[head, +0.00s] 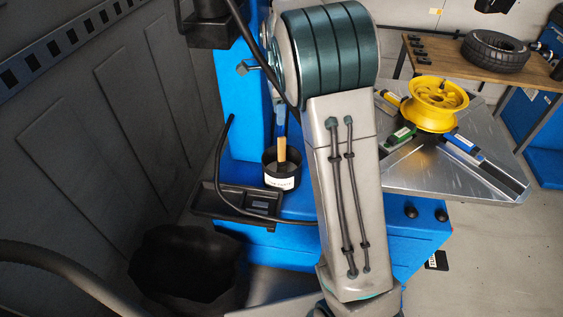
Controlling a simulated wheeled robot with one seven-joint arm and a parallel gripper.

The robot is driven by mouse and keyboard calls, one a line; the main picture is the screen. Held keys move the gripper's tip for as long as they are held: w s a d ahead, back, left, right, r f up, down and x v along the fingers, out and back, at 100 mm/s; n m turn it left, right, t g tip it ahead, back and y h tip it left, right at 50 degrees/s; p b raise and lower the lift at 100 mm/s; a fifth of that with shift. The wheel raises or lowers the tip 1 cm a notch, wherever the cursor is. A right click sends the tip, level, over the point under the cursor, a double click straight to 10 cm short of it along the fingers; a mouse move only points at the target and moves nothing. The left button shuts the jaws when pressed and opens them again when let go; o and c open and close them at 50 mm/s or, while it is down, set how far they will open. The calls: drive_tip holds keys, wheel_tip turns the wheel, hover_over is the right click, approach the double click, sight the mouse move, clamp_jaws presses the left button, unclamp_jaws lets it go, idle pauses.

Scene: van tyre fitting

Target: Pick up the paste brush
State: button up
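The paste brush shows as a light wooden handle (282,149) standing upright in a black round pot (270,172). Its lower end is hidden inside the pot. The pot has a pale label on its front and sits on the blue machine body, left of my arm. My arm crosses the middle of the picture, close to the right of the pot. My gripper cannot be made out in this view, so its place relative to the brush is not shown.
A black tray (235,202) lies beside the pot, with a dark hose curving over it. A blue column (243,110) rises behind. A yellow rim (434,103) rests on the metal turntable (400,178) at right. A tyre (495,51) lies on a wooden bench (441,58).

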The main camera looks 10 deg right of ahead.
sight(280, 138)
wheel_tip(280, 138, down, 8)
drive_tip(key=shift+r+b, duration=0.1)
drive_tip(key=shift+b, duration=0.55)
drive_tip(key=shift+w+d+f+b, duration=0.1)
drive_tip(key=shift+d+f+b, duration=0.15)
drive_tip(key=shift+f, duration=1.15)
drive_tip(key=shift+d+f+b, duration=0.1)
drive_tip(key=shift+f+b, duration=0.2)
drive_tip(key=shift+f, duration=1.05)
clamp_jaws()
